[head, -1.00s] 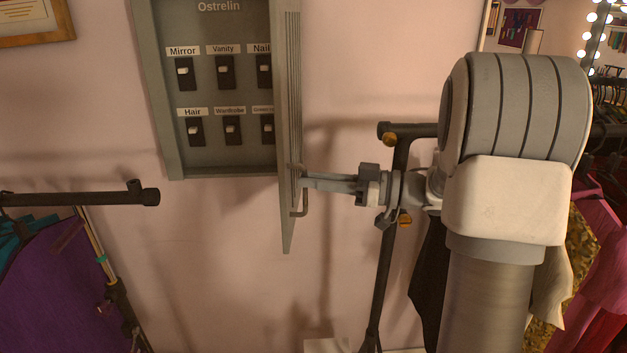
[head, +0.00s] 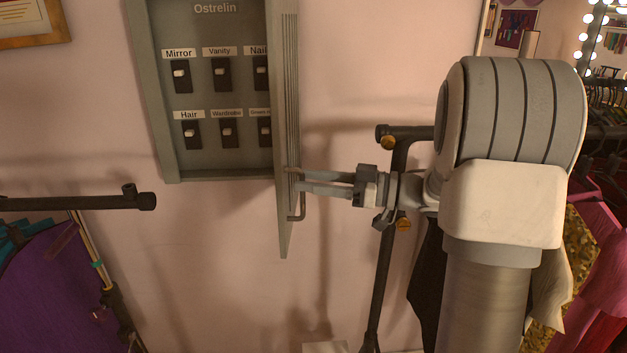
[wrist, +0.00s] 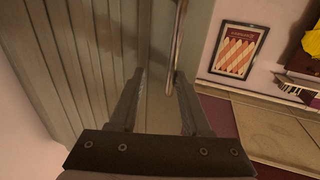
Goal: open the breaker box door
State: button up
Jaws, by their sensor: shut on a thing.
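The grey breaker box (head: 222,168) is on the wall in the head view, with its inside and several labelled switches showing. Its door (head: 287,130) is swung out at the right side, seen nearly edge-on. The bar-shaped door handle (head: 303,205) is on the door's lower right face. My gripper (head: 298,181) is at the handle, shut on it, with the fingers on either side. In the wrist view the ribbed door face (wrist: 80,60) fills the left, and the handle (wrist: 177,45) runs down toward my gripper (wrist: 160,78). The exact contact is hard to see.
A black clothes rack (head: 380,250) stands close behind my wrist. Another rack bar (head: 80,201) with purple clothing is at the left. Bare wall lies below the box. The wrist view shows a framed picture (wrist: 238,50) and open floor (wrist: 285,130) at the right.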

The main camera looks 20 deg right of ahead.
jog(key=shift+d, duration=0.1)
jog(key=b+v, duration=0.3)
jog(key=v, duration=1.4)
jog(key=shift+d, duration=0.15)
